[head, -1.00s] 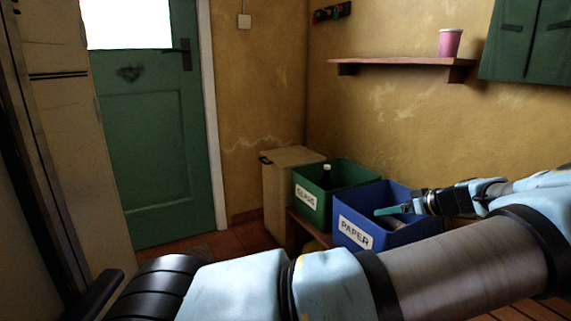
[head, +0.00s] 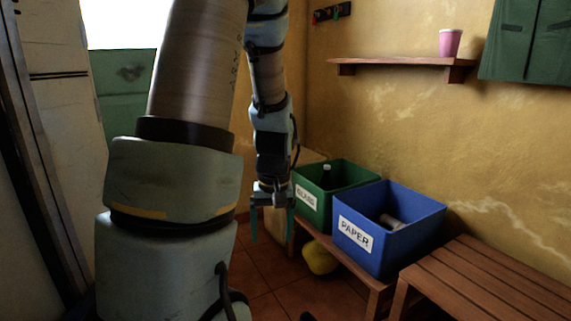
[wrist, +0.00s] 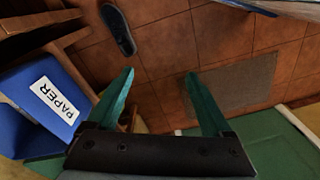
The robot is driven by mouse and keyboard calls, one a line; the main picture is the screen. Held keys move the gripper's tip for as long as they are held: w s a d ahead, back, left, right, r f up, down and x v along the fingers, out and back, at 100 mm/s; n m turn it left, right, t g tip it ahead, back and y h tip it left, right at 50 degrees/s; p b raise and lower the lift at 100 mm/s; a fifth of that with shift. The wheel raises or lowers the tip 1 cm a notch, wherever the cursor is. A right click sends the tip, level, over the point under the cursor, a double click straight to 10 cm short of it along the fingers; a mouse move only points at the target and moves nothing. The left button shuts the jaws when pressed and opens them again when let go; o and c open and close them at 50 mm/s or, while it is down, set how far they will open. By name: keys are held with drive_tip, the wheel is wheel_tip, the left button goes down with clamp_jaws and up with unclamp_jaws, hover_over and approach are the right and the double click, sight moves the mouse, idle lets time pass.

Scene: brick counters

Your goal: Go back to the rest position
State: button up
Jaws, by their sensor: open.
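My gripper (head: 271,224) hangs pointing down at the end of my raised, folded arm in the head view. It is to the left of the green bin and above the tiled floor. Its two teal fingers are apart with nothing between them. The wrist view shows the same open fingers (wrist: 160,105) with bare floor tiles between and beyond them. My arm covers part of the door and the wall in the head view.
The blue PAPER bin (head: 425,222), holding a light cylindrical item, and the green GLASS bin (head: 350,174) stand on a low bench. A yellow object (head: 319,258) lies below. A slatted bench (head: 490,285) is at right. A dark shoe (wrist: 119,30) and grey mat (wrist: 235,85) lie on the floor.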

drive_tip(key=s+a+r+m+t, duration=0.1)
drive_tip(key=s+a+r+m, duration=0.1)
drive_tip(key=s+a+r, duration=0.3)
wheel_tip(320, 180, up, 30)
drive_tip(key=s+d+p, duration=0.1)
drive_tip(key=p, duration=3)
drive_tip(key=shift+d+h+p, duration=0.25)
drive_tip(key=shift+h+p, duration=0.15)
drive_tip(key=shift+c, duration=0.3)
